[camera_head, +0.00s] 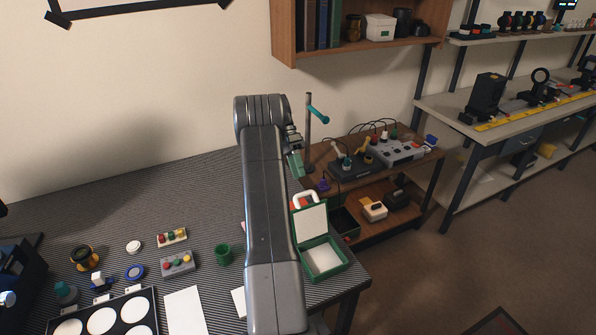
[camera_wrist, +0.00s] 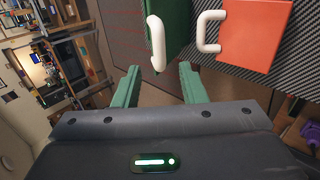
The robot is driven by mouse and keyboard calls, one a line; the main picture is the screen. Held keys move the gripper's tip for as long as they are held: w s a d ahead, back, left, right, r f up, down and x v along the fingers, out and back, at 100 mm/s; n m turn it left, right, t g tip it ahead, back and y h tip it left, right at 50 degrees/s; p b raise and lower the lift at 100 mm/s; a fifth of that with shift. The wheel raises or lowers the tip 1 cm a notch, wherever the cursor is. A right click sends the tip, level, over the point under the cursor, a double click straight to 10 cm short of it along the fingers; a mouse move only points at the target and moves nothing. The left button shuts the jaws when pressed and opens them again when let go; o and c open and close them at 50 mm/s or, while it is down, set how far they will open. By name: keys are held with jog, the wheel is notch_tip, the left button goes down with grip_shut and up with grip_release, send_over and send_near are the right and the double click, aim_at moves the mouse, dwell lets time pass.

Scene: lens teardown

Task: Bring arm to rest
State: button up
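My arm (camera_head: 265,200) stretches up across the striped table in the head view, its far end bent over toward the right. My gripper (camera_wrist: 159,72) shows two green fingers apart in the wrist view, with nothing between them. In the head view my gripper (camera_head: 296,160) is small and partly hidden by the wrist. A green case (camera_head: 329,270) with its lid open and a white handle stands at the table's right edge. In the wrist view a green surface with a white handle (camera_wrist: 156,45) lies beyond the fingers, apart from them.
In the wrist view an orange panel (camera_wrist: 257,32) has a white handle. A green cup (camera_head: 223,256), a grey button box (camera_head: 178,263) and a tray with white discs (camera_head: 84,306) sit left of my arm. A wooden shelf cart (camera_head: 338,194) stands to the right; open floor lies beyond.

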jog(key=shift+f, duration=0.15)
jog(key=x, duration=0.7)
jog(key=shift+s+d, duration=0.1)
jog(key=shift+s, duration=0.05)
jog(key=shift+s+b, duration=0.15)
jog(key=shift+b, duration=0.2)
jog(key=shift+s+r, duration=0.1)
jog(key=shift+r, duration=0.15)
